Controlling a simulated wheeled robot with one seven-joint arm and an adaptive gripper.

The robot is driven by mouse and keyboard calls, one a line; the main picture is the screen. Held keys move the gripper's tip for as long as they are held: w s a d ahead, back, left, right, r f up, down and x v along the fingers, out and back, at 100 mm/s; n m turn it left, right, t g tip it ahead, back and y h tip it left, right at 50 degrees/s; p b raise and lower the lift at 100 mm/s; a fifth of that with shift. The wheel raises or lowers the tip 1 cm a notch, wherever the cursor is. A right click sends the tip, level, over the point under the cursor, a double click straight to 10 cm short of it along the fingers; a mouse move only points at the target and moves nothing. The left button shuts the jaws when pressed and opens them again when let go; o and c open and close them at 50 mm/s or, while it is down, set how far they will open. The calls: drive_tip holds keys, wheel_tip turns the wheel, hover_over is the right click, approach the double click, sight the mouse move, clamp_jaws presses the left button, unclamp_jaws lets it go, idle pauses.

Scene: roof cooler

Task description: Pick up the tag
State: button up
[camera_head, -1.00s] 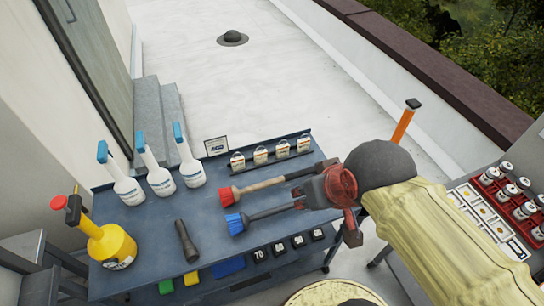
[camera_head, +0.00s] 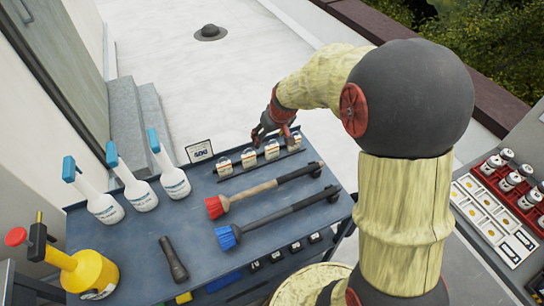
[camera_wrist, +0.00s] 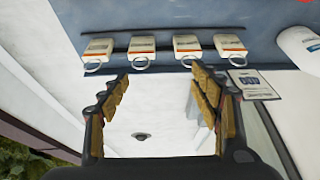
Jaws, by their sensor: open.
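Several white tags with orange edges and metal rings stand in a row on a dark rail at the table's back edge. In the head view I see the leftmost tag (camera_head: 224,168), a second (camera_head: 249,158), a third (camera_head: 271,150) and the rightmost (camera_head: 295,140). My gripper (camera_head: 272,136) is open and empty behind the row, near its right half. In the wrist view the spread fingers (camera_wrist: 158,78) point toward the two middle tags (camera_wrist: 142,46) (camera_wrist: 188,45), apart from them. Which tag is meant I cannot tell.
A small sign (camera_head: 199,151) stands left of the tags.

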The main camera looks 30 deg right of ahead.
hover_over(273, 148)
drive_tip(key=s, duration=0.2)
drive_tip(key=f, duration=0.8)
drive_tip(key=shift+w+a+b, duration=0.1)
drive_tip(key=shift+a+b, duration=0.15)
drive_tip(key=shift+b, duration=0.1)
drive_tip(key=b+x, duration=0.1)
drive_tip(key=x, duration=0.4)
drive_tip(key=b+x, duration=0.1)
drive_tip(key=x, duration=0.1)
drive_tip(key=shift+d+f+b, duration=0.3)
drive_tip(key=shift+f, duration=0.1)
drive_tip(key=shift+r, duration=0.1)
drive_tip(key=shift+c, duration=1)
drive_tip(key=c, duration=1)
